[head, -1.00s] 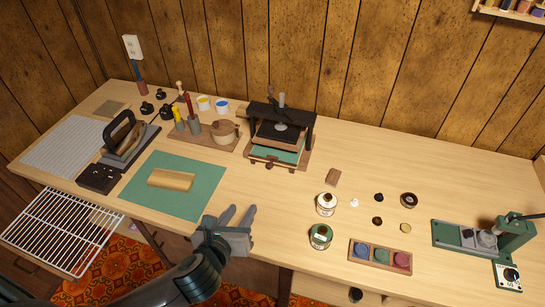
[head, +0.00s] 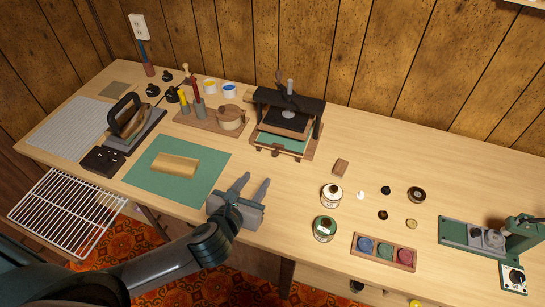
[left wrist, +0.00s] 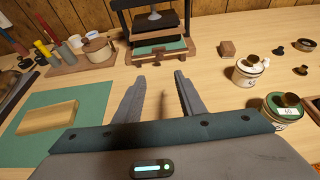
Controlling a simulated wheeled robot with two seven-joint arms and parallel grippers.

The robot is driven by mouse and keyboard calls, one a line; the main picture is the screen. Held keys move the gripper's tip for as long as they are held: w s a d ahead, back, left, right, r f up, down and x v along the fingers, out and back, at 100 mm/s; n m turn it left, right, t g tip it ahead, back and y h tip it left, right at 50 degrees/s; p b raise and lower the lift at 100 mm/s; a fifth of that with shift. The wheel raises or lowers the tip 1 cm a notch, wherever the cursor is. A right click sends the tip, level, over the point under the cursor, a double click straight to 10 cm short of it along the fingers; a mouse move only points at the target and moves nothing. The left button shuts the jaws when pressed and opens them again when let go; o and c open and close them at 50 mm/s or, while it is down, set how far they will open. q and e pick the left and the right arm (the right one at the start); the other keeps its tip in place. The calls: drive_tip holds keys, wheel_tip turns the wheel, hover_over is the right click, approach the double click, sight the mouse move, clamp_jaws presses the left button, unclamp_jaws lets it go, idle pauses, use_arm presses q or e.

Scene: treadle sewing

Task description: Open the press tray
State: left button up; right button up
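The press (head: 288,108) stands at the back middle of the table, a dark frame with a screw on top and a wooden base. Its tray (head: 283,142), with a green surface and a wooden front edge, sits low in the frame; a small dark knob (head: 275,154) is at its front. The press tray also shows ahead in the left wrist view (left wrist: 161,47). My left gripper (head: 254,186) is open and empty, in front of the press and apart from it, its fingers pointing towards it. My right gripper is not in view.
A green mat (head: 185,188) with a tan block (head: 176,163) lies left of my left gripper. Two jars (head: 331,195) (head: 324,229) and a tray of coloured pads (head: 383,251) stand to the right. The table between gripper and press is clear.

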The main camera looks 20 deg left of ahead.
sight(275, 154)
use_arm(q)
drive_tip(key=p+x, duration=0.1)
drive_tip(key=x, duration=1.4)
drive_tip(key=shift+w+f, duration=0.2)
drive_tip(key=shift+w, duration=0.1)
drive_tip(key=shift+c, duration=0.2)
clamp_jaws()
